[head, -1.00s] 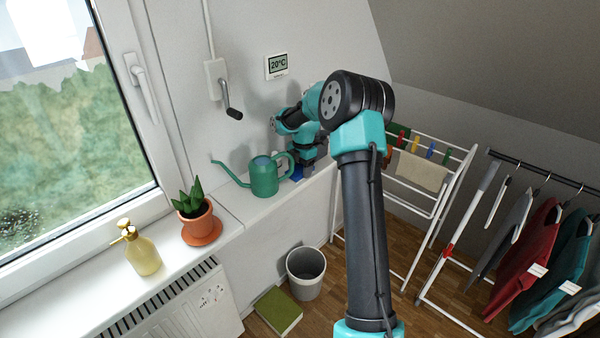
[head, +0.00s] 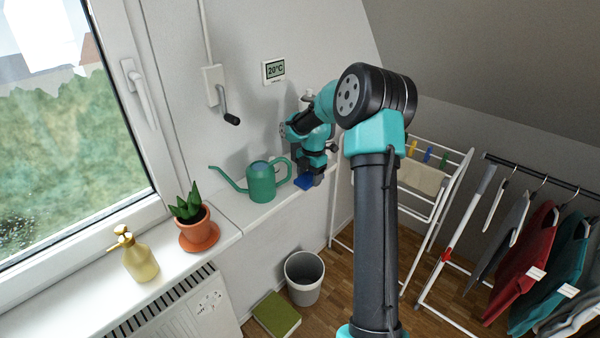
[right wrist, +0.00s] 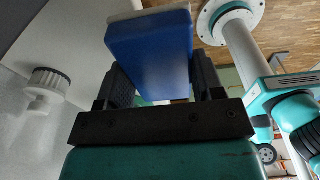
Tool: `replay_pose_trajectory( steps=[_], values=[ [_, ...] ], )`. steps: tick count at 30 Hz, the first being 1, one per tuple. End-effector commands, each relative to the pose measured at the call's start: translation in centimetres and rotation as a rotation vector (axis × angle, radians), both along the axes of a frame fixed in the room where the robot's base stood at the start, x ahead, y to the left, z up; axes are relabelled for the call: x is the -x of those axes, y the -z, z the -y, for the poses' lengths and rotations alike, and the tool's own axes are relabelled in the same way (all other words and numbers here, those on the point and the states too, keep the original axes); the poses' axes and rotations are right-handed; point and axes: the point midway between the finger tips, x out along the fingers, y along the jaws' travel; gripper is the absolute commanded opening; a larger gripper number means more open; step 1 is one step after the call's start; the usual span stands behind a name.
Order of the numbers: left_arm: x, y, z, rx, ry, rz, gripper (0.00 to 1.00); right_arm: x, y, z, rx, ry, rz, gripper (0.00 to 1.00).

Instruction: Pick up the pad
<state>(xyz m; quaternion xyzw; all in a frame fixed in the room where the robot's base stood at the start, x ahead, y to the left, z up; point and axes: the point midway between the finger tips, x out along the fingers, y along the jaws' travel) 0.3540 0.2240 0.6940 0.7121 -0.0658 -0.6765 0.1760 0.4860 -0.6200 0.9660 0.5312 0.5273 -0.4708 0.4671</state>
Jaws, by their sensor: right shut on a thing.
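The pad is a blue block with a pale layer on one face. In the right wrist view the pad (right wrist: 150,50) sits between the two dark fingers of my right gripper (right wrist: 160,80), which is shut on it. In the head view the blue pad (head: 304,183) shows small under my right gripper (head: 311,178), just right of the green watering can, by the right end of the white ledge. I cannot tell from these views whether the pad is clear of the ledge. My left gripper is not in view.
The green watering can (head: 262,184) stands on the ledge (head: 235,210) close left of the gripper. A bin (head: 304,280) is on the floor below. A drying rack (head: 425,182) stands at right.

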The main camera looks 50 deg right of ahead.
Motion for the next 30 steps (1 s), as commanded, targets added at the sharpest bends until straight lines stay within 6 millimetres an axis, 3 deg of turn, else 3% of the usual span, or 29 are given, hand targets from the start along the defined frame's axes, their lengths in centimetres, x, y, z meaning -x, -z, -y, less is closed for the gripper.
replay_pose_trajectory(
  steps=[3, 9, 15, 21, 30],
  values=[
    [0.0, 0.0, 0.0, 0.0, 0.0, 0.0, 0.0, 3.5, -0.1, 0.1, 0.001, 0.003, 0.0, 0.37],
    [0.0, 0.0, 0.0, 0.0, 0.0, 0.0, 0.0, 8.4, 0.0, 0.0, 0.0, 0.002, -0.001, 0.37],
    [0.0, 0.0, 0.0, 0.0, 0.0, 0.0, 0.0, 11.5, 0.0, 0.0, 0.0, 0.002, 0.0, 0.37],
    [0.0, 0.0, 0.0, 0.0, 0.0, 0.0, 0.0, 12.6, 0.0, -0.1, 0.0, 0.0, 0.001, 0.37],
    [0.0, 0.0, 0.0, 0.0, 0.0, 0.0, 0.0, 12.6, 0.0, -0.1, 0.0, -0.001, 0.001, 0.37]
  ],
)
